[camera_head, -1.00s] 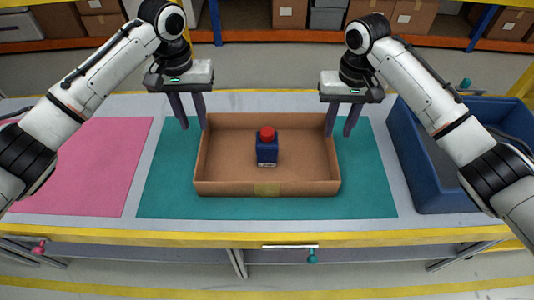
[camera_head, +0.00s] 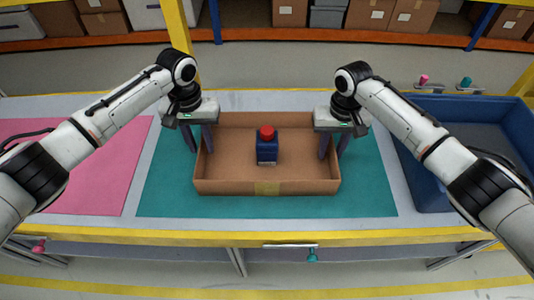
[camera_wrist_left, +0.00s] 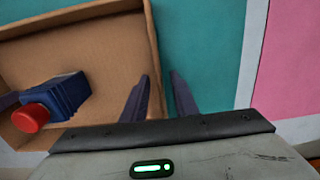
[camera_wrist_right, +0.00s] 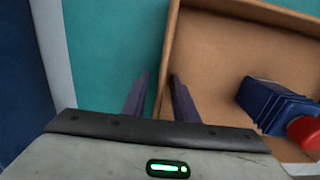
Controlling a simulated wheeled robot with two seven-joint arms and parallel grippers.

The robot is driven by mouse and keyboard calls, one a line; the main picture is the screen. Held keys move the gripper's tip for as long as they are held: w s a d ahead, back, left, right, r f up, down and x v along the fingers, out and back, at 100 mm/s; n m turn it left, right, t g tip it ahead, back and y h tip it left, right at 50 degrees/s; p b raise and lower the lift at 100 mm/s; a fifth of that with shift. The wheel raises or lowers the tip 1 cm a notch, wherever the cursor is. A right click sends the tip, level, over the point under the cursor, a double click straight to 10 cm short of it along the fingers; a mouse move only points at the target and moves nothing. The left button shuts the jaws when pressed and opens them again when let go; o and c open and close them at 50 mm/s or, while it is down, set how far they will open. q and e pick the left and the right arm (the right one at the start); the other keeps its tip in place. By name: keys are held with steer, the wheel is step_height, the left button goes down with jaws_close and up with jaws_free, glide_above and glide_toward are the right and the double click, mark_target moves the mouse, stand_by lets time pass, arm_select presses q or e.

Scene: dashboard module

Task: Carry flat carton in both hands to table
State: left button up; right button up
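The flat open carton (camera_head: 222,187) is a shallow brown box lying on the teal mat. My left gripper (camera_head: 199,150) is open at the carton's left wall, with one finger inside and one outside. The left wrist view shows the wall (camera_wrist_left: 153,45) between the spread fingers. My right gripper (camera_head: 333,154) is open at the right wall in the same way. The right wrist view shows that wall (camera_wrist_right: 168,45) between its fingers. Both grippers show gaps beside the wall.
The teal mat (camera_head: 165,200) lies on a grey table (camera_head: 70,220) with a yellow front edge. A pink mat (camera_head: 80,165) lies to the left. A deep blue bin (camera_head: 480,115) stands to the right. Shelves with boxes (camera_head: 370,12) are behind, across a floor gap.

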mark_target(333, 143)
arm_select(q)
jaws_close()
arm_select(e)
jaws_close()
arm_select(q)
steer(key=shift+r, duration=0.15)
arm_select(e)
steer(key=shift+r, duration=0.15)
